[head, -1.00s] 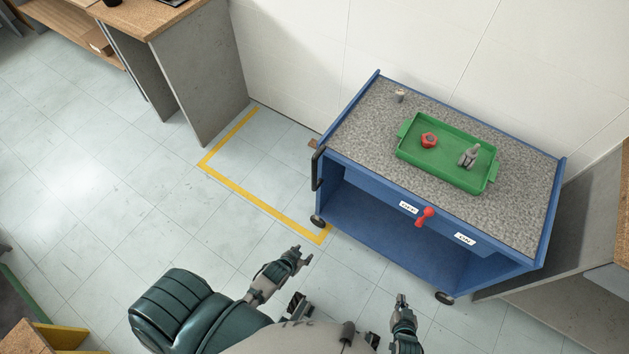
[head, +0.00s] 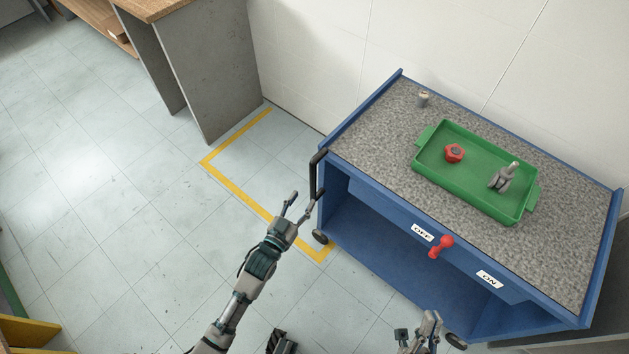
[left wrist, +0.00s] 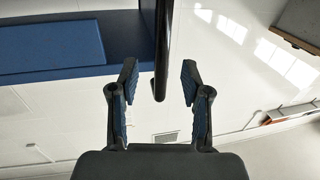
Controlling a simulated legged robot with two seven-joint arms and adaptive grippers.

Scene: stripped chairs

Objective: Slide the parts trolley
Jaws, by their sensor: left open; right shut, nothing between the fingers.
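The parts trolley (head: 380,140) is blue with a speckled grey top and stands against the wall at the right in the head view. Its black handle (head: 316,175) is on its left end. My left gripper (head: 301,199) is open at the lower part of the handle. In the left wrist view, the handle (left wrist: 162,45) comes down between the fingertips of my left gripper (left wrist: 160,82), with a gap on both sides. My right gripper (head: 418,330) is shut and empty in front of the trolley, near a front caster (head: 456,340).
A green tray (head: 470,190) on the trolley holds a red nut-like part (head: 454,153) and a grey part (head: 503,177). A small metal piece (head: 423,99) stands behind it. A red switch (head: 441,247) sits on the front. Yellow tape (head: 240,191) marks clear floor left, beside a grey desk (head: 205,75).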

